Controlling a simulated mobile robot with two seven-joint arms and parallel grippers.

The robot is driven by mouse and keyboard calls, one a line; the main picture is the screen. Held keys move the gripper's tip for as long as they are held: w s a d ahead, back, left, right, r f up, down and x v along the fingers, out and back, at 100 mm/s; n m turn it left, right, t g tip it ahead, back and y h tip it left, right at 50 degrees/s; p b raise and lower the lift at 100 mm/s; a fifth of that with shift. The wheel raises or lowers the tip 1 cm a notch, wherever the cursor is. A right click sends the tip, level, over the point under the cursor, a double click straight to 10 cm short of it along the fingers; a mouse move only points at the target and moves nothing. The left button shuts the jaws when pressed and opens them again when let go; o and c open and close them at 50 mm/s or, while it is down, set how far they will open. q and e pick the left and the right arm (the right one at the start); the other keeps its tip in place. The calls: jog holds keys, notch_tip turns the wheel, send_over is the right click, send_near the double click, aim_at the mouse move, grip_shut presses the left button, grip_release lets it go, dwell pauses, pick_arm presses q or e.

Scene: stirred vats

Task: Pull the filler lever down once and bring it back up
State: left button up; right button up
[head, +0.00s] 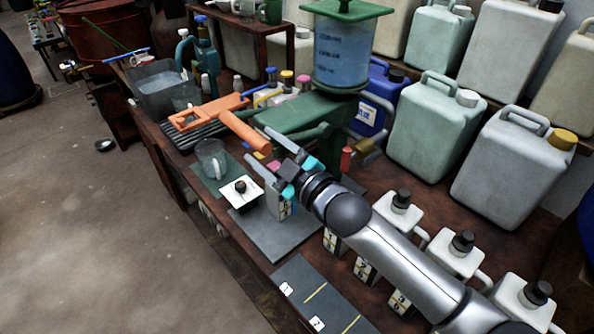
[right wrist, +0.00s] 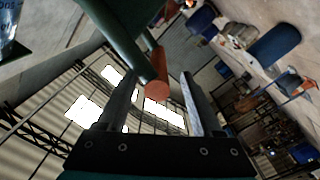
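The filler is a green body (head: 305,112) with a blue tank (head: 342,55) on top. Its lever looks like a green bar with an orange handle (head: 244,130). In the right wrist view the green bar (right wrist: 122,38) comes in from the upper left, and the orange handle end (right wrist: 158,88) shows between the fingers. My right gripper (head: 257,143) is open at the handle's near end, its fingers on either side of it. Gaps show beside the handle in the right wrist view (right wrist: 158,97); contact cannot be told. My left gripper is not in view.
A clear jug (head: 212,158) stands on a green mat. A white-topped box with a black knob (head: 241,189) is near the gripper. Several similar boxes line the right side. Large canisters (head: 433,128) stand behind. An orange frame (head: 203,112) lies over a ridged tray.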

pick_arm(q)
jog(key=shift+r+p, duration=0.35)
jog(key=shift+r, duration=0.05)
pick_arm(e)
jog(key=v, duration=1)
jog(key=shift+s+d, duration=0.15)
jog(key=shift+s, duration=0.1)
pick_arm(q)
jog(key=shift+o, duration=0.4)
